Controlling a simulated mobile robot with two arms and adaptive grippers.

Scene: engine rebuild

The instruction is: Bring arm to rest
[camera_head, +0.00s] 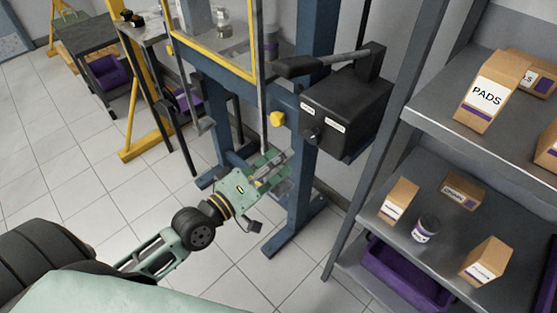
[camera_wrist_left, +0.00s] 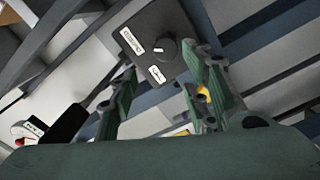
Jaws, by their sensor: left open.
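My left arm reaches in from the lower left of the head view. Its green gripper (camera_head: 274,168) is in front of the blue press frame, below a dark control box (camera_head: 348,112). In the left wrist view the two fingers of this gripper (camera_wrist_left: 163,68) stand apart with nothing held between them. The control box (camera_wrist_left: 150,38), with its round knob and two white labels, shows beyond the fingers. My right gripper is not in view.
The blue press frame (camera_head: 307,185) stands close around the left gripper, with a yellow-edged guard (camera_head: 213,69) above. A grey shelf (camera_head: 447,235) with small boxes and a purple bin (camera_head: 397,278) is at right. Tiled floor (camera_head: 95,185) is clear at left.

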